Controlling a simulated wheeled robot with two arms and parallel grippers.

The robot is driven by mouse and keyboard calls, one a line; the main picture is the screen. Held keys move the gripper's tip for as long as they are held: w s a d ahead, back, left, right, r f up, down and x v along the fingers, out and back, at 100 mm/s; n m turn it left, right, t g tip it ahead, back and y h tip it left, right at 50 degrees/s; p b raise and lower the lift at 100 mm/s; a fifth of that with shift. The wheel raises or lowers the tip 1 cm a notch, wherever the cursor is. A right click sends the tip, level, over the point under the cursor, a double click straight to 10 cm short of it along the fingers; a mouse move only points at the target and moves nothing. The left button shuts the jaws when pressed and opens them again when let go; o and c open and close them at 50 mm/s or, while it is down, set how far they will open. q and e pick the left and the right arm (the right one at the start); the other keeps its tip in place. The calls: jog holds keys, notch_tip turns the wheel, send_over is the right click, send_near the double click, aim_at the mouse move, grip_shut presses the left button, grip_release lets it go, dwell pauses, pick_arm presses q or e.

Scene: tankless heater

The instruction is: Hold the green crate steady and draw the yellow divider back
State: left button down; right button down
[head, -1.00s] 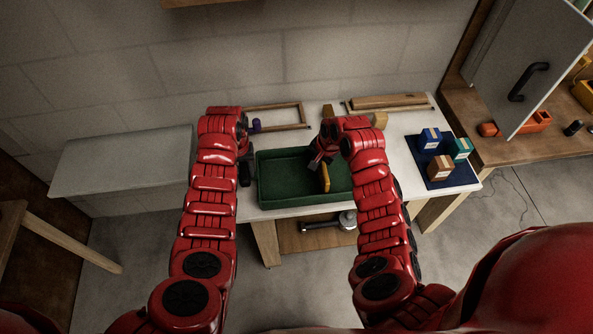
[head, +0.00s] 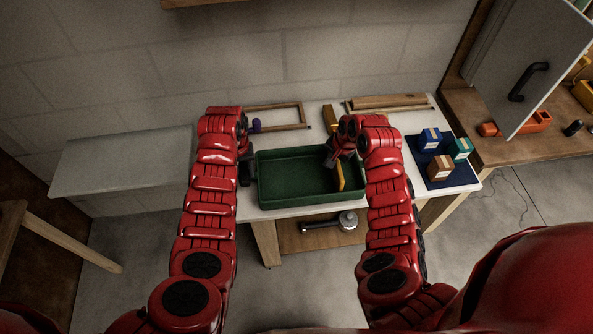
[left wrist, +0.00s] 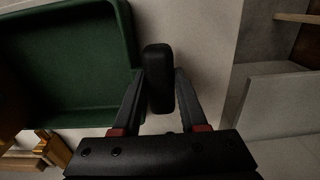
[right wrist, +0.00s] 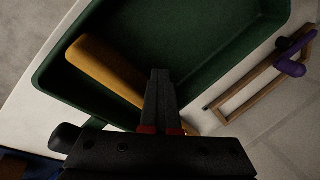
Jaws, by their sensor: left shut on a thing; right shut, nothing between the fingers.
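The green crate (head: 290,175) stands open on the white table. My left gripper (head: 246,166) is at the crate's left end, shut on a black handle (left wrist: 158,80) that shows between its fingers in the left wrist view. The yellow divider (head: 340,178) stands across the crate, right of its middle. My right gripper (head: 335,157) is inside the crate. In the right wrist view its fingers (right wrist: 160,90) are together and empty, beside the divider (right wrist: 100,65), on the side of the crate's larger open part. That view cannot settle whether they touch it. The crate floor is bare.
A blue mat (head: 430,178) with three small boxes lies right of the crate. A yellow-tan piece (head: 329,114) shows beyond my right gripper. A grey surface (head: 120,160) is at left.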

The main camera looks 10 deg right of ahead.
pick_arm(q)
jog(key=shift+a, duration=0.2)
pick_arm(e)
jog(key=shift+d, duration=1.4)
pick_arm(q)
jog(key=shift+d, duration=0.1)
pick_arm(e)
jog(key=shift+a, duration=0.7)
notch_tip(320, 180, up, 7)
pick_arm(q)
jog(key=shift+d, duration=0.1)
jog(key=shift+c, duration=1.8)
grip_release()
notch_tip(320, 180, up, 12)
pick_arm(e)
jog(key=shift+a, duration=0.1)
